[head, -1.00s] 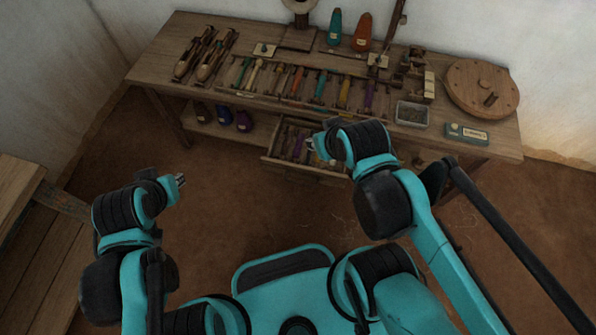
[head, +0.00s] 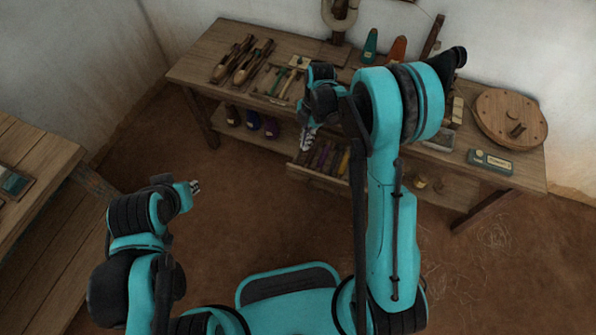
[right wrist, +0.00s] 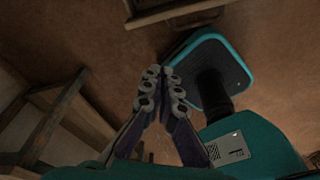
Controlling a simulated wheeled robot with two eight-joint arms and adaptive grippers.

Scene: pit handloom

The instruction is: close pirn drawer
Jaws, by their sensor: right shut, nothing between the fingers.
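The pirn drawer (head: 318,181) is pulled out below the bench's front edge, in the head view. Pirns (head: 326,160), dark, orange and purple, lie in it. My right gripper (head: 307,140) is shut and empty, fingers pointing down over the drawer's left back part. Whether it touches the drawer I cannot tell. Its closed fingertips (right wrist: 162,85) also show in the right wrist view. My right arm hides the drawer's right end and part of the bench. My left gripper (head: 196,187) is away from the bench at left, too small to tell its jaws.
The wooden bench (head: 206,62) carries shuttles (head: 240,62), a round wooden disc (head: 510,119) and a small labelled box (head: 490,161). Dark bottles (head: 252,121) stand on its lower shelf. Another wooden table (head: 45,160) is at left. The floor before the drawer is clear.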

